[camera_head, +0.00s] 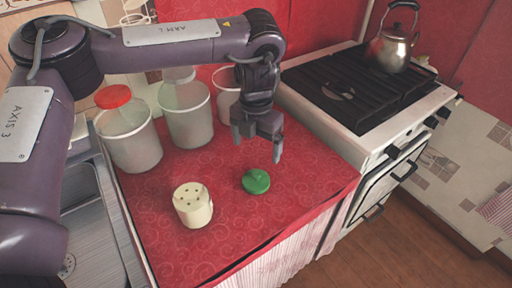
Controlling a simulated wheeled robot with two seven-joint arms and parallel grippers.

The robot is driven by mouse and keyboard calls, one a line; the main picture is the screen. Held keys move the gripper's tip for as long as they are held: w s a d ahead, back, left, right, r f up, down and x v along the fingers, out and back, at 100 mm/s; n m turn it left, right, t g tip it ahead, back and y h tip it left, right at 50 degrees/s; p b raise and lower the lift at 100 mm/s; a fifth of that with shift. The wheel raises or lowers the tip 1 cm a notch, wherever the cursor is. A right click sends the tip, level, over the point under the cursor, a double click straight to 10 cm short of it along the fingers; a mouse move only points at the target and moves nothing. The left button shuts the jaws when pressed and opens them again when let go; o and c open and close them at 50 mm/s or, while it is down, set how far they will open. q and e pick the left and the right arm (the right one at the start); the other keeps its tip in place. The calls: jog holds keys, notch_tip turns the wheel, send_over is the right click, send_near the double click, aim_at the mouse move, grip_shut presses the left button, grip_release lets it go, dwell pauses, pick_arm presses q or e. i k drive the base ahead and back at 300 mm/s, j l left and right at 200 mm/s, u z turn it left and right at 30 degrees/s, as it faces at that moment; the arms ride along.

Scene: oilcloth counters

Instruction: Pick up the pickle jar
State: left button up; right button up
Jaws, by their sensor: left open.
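My left gripper (257,148) points down over the red counter, open and empty, with its fingertips apart. Which of these is the pickle jar is not clear. My right gripper is not in view.
A cream pot with holes in its top (192,206) stands on the red counter (275,225). Grey translucent containers (188,118) stand at the back. A metal sink (90,225) is on the left. A stove (350,90) with a kettle (391,50) is on the right.

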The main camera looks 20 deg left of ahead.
aim_at(191, 199)
jog(key=k+l, duration=0.2)
jog(key=k, duration=0.3)
jog(key=k+l, duration=0.2)
jog(key=k, duration=0.25)
